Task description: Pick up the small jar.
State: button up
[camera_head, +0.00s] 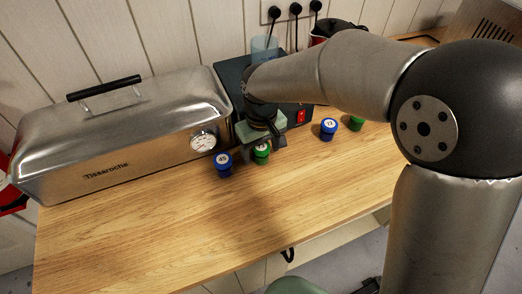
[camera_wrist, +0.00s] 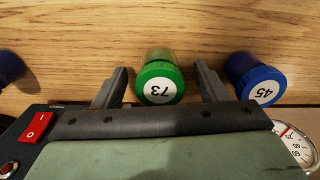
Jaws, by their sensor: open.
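A small jar with a green lid and a white label reading 73 (camera_wrist: 158,84) stands on the wooden worktop. In the wrist view it lies between the two spread fingers of my gripper (camera_wrist: 161,67), with a visible gap on each side. In the head view the same green-lidded jar (camera_head: 262,153) shows just below my gripper (camera_head: 266,144), partly hidden by it. A blue-lidded jar marked 45 (camera_wrist: 257,80) stands beside it, outside the fingers; it also shows in the head view (camera_head: 223,165). My gripper is open and holds nothing.
Another blue-lidded jar (camera_head: 328,130) and green-lidded jar (camera_head: 356,123) stand to the right. A large metal steamer box (camera_head: 120,135) with a dial is at left. A dark unit with a red switch (camera_head: 300,116) is behind my gripper. The front worktop (camera_head: 180,235) is clear.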

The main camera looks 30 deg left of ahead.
jog(key=c, duration=1.1)
jog(key=shift+r, duration=0.1)
